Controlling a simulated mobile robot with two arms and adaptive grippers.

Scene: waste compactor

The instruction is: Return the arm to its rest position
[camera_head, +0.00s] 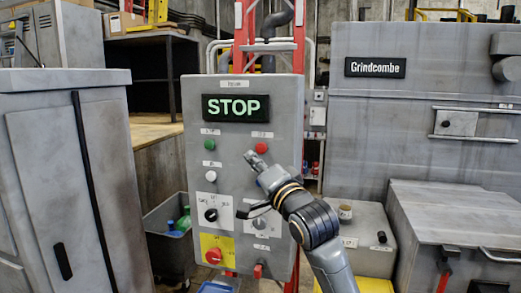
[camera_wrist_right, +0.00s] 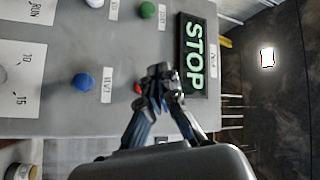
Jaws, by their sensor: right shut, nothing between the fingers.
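My right arm reaches up from the bottom right in the head view. My right gripper (camera_head: 254,160) is shut and empty, in front of the grey control panel (camera_head: 192,110) and just below the red button (camera_head: 261,148). In the right wrist view the closed fingers (camera_wrist_right: 160,88) point at the panel, near the red button (camera_wrist_right: 138,88), which they partly cover, and the lit STOP display (camera_wrist_right: 194,55). I cannot tell whether the fingertips touch the panel. My left gripper is not in view.
The panel bears a green button (camera_head: 209,144), a white button (camera_head: 210,173), a black knob (camera_head: 211,215) and a red knob on yellow (camera_head: 213,255). A blue button (camera_wrist_right: 83,81) shows in the wrist view. Grey cabinets (camera_head: 60,160) stand left; the Grindcombe machine (camera_head: 375,120) stands right.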

